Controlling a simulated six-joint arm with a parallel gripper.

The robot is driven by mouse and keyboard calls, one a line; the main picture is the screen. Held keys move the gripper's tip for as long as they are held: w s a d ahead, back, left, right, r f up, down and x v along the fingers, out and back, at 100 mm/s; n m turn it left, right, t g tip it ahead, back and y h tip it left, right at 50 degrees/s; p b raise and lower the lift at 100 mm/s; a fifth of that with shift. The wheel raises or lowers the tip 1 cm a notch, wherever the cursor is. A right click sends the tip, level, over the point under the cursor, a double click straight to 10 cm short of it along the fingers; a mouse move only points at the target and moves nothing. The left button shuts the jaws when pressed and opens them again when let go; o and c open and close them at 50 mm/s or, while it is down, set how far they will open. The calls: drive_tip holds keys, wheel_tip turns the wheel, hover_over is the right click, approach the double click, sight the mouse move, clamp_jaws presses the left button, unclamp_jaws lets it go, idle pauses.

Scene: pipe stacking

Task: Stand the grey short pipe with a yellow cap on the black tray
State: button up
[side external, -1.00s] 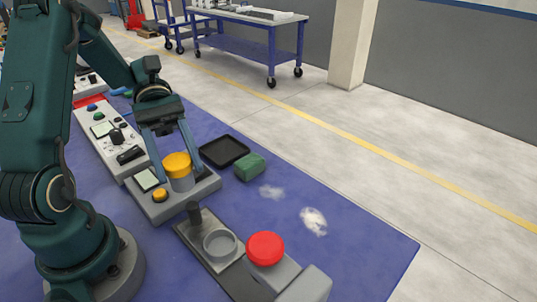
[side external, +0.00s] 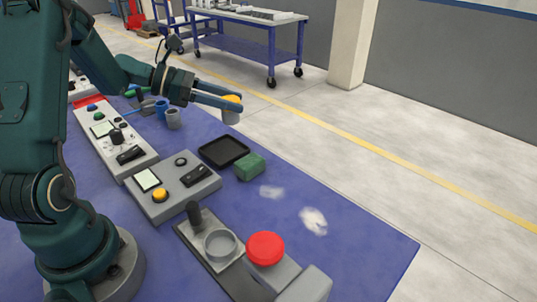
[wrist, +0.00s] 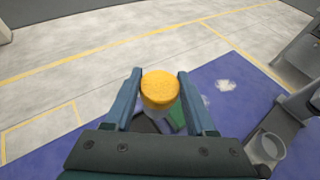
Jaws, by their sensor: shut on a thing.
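My gripper (side external: 232,104) is shut on the grey short pipe with a yellow cap (side external: 231,112). It holds the pipe up in the air, with the fingers pointing roughly level to the right. In the wrist view the yellow cap (wrist: 160,88) sits between the two fingertips (wrist: 160,92) and hides most of the grey body. The black tray (side external: 224,151) lies on the blue surface, below the held pipe in the side view, and looks empty. In the wrist view a dark part of the tray (wrist: 146,124) shows just behind the gripper.
A green block (side external: 250,167) lies right beside the tray. A grey panel with buttons (side external: 173,188) is in front of it. A red button (side external: 265,248) and a round grey holder (side external: 220,245) stand nearer. Small cups (side external: 173,118) stand at the back left. The blue mat's right side is mostly free.

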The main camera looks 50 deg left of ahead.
drive_tip(key=a+f+n+y, duration=0.1)
drive_tip(key=f, duration=0.1)
drive_tip(key=a+f+n+t+y, duration=0.1)
drive_tip(key=f+y, duration=0.1)
drive_tip(key=a+f+n+t+y, duration=0.1)
drive_tip(key=a+f+n, duration=0.1)
drive_tip(key=shift+s+y, duration=0.1)
drive_tip(key=shift+y, duration=0.2)
hover_over(224, 152)
drive_tip(key=shift+f, duration=2.25)
drive_tip(key=shift+f, duration=0.15)
drive_tip(key=o, duration=1.4)
drive_tip(key=shift+c, duration=0.2)
